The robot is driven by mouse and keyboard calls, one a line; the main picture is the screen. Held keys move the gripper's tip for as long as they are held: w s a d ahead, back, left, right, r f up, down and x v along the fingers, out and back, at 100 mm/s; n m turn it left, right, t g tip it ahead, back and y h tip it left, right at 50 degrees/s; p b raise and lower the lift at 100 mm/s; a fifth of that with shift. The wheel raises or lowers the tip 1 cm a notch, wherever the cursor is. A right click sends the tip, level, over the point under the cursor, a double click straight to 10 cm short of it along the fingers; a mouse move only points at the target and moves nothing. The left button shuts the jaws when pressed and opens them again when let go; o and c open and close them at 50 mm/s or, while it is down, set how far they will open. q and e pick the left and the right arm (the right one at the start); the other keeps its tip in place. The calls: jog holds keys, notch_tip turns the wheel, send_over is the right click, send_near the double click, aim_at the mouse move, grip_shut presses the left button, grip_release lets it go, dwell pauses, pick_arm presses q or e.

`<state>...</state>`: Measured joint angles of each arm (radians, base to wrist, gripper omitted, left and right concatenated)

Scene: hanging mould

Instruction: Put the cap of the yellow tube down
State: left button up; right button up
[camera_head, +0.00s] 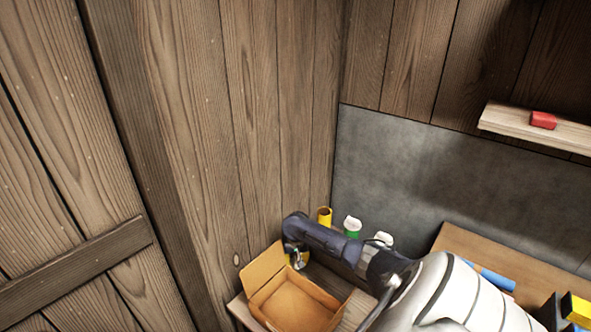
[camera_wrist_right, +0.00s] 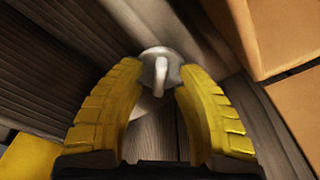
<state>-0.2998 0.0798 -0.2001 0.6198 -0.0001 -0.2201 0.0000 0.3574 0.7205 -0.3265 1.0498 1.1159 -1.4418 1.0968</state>
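The yellow tube (camera_head: 324,217) stands upright at the back, close to the wall corner, and its top looks open. My right arm reaches left across the table, and its gripper (camera_head: 297,258) is beside the open cardboard box, partly hidden by its own wrist. In the right wrist view, the yellow fingers of the right gripper (camera_wrist_right: 162,72) close around a pale grey cap (camera_wrist_right: 160,55) with a small loop. The cap sits at the fingertips, above a wooden surface. My left gripper is not in view.
The open cardboard box (camera_head: 262,272) stands right by the gripper. White-topped containers, one green (camera_head: 352,227), stand right of the tube. A shelf holds a red block (camera_head: 543,120). A blue cylinder (camera_head: 490,276) and a yellow-and-black item (camera_head: 577,309) are at the right.

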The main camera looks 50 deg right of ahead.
aim_at(296, 264)
notch_tip(296, 264, up, 12)
jog(key=s+a, duration=0.1)
jog(key=shift+a, duration=0.15)
dwell(0.6)
jog(key=shift+s+f, duration=0.1)
dwell(0.4)
jog(key=shift+w+d+f, duration=0.2)
jog(key=shift+d+f, duration=0.05)
jog(key=shift+f, duration=1.7)
jog(key=shift+w+d+f, duration=0.2)
jog(key=shift+f, duration=1.8)
jog(key=shift+w+d+f, duration=0.2)
jog(key=shift+d+f, duration=0.05)
jog(key=shift+f, duration=1.7)
